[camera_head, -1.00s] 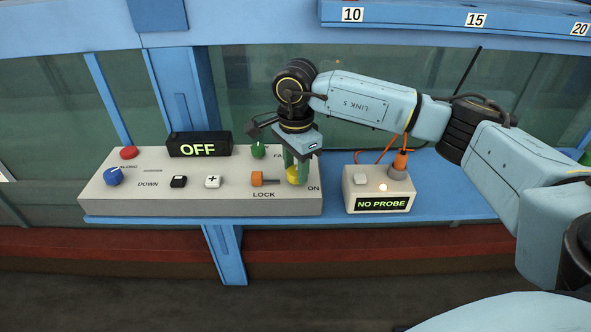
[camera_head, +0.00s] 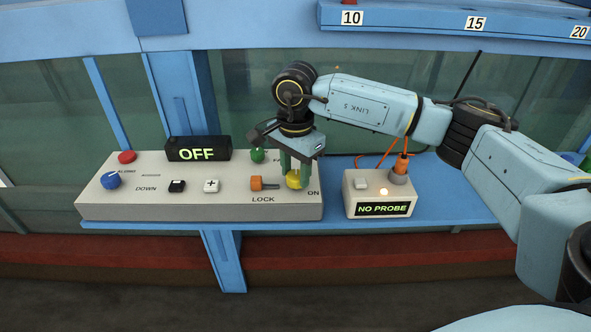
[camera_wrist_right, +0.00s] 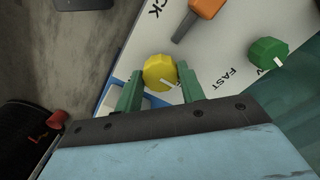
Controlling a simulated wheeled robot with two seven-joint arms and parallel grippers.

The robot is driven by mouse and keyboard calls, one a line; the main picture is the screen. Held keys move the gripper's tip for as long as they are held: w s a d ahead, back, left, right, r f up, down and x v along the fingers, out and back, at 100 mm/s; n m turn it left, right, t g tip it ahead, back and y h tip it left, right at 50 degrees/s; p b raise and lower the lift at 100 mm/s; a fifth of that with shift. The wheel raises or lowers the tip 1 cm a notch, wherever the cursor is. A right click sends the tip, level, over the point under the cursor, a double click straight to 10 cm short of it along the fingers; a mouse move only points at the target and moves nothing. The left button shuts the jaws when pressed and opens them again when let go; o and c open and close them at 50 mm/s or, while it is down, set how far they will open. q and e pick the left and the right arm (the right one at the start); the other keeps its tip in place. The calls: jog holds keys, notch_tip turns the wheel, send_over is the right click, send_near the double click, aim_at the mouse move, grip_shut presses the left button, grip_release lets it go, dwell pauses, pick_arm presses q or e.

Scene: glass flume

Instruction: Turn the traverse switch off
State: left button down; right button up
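The yellow knob (camera_head: 293,181) sits at the right end of the grey control panel (camera_head: 150,207), near the ON label. It is likely the traverse switch. My right gripper (camera_head: 296,174) comes down on it from above. In the right wrist view the green fingers (camera_wrist_right: 160,80) stand on both sides of the yellow knob (camera_wrist_right: 158,70) and appear to touch it, so the gripper looks shut on it. A white pointer line shows on the knob's edge. The black display (camera_head: 198,150) on the panel reads OFF. My left gripper is not in view.
An orange lever (camera_head: 264,183) marked LOCK is close left of the gripper. A green knob (camera_head: 258,156) is behind it, marked FAST in the wrist view (camera_wrist_right: 268,53). A NO PROBE box (camera_head: 355,205) with an orange plug stands right of the panel.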

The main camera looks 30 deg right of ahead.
aim_at(295, 176)
jog(key=o, duration=0.4)
notch_tip(295, 176, up, 14)
jog(key=shift+f+p, duration=0.25)
jog(key=shift+p, duration=0.15)
dwell(0.4)
